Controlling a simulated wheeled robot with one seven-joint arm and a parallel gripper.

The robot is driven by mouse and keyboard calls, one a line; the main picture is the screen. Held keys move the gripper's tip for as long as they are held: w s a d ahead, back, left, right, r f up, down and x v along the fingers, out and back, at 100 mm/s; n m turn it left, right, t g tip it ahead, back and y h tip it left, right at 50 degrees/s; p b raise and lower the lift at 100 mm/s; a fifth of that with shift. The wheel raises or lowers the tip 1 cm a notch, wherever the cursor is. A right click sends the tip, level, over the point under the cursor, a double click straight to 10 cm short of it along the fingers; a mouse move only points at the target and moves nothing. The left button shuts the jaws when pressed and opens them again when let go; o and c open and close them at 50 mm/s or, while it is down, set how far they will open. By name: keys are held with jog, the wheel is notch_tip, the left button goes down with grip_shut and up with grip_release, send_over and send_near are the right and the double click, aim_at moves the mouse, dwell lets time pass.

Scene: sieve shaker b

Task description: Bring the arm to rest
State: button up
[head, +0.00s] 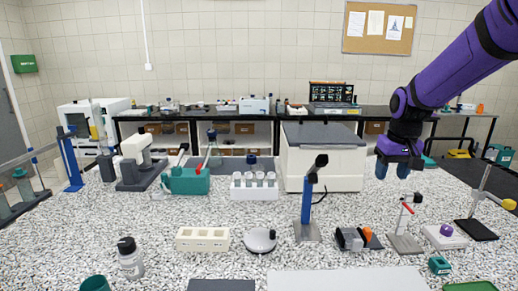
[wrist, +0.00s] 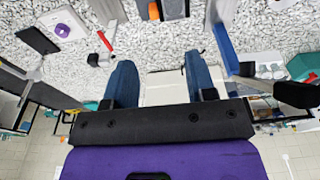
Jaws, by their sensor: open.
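My gripper (head: 393,172) hangs from my purple arm at the right of the head view, above the speckled bench (head: 290,263). Its two blue fingers point down and stand apart with nothing between them. In the wrist view the open gripper (wrist: 160,75) shows both blue fingers, with the bench and part of a white box beyond them. The fingers touch nothing that I can see.
A white box with a grey lid (head: 322,160) stands left of my gripper. A blue post stand (head: 307,205), a small stand with a red clamp (head: 405,230) and a black-based stand (head: 480,212) rise from the bench nearby. A grey mat (head: 345,281) lies bare in front.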

jog(key=s+a+r+t, duration=0.1)
jog(key=s+r, duration=0.1)
jog(key=s, duration=0.7)
jog(key=s+a+r+t, duration=0.1)
jog(key=s+r, duration=0.2)
jog(key=s, duration=0.7)
jog(key=s+a+r+t, duration=0.1)
jog(key=s+r, duration=0.2)
jog(key=s, duration=0.7)
jog(key=shift+a+r, duration=0.25)
jog(key=shift+a, duration=0.15)
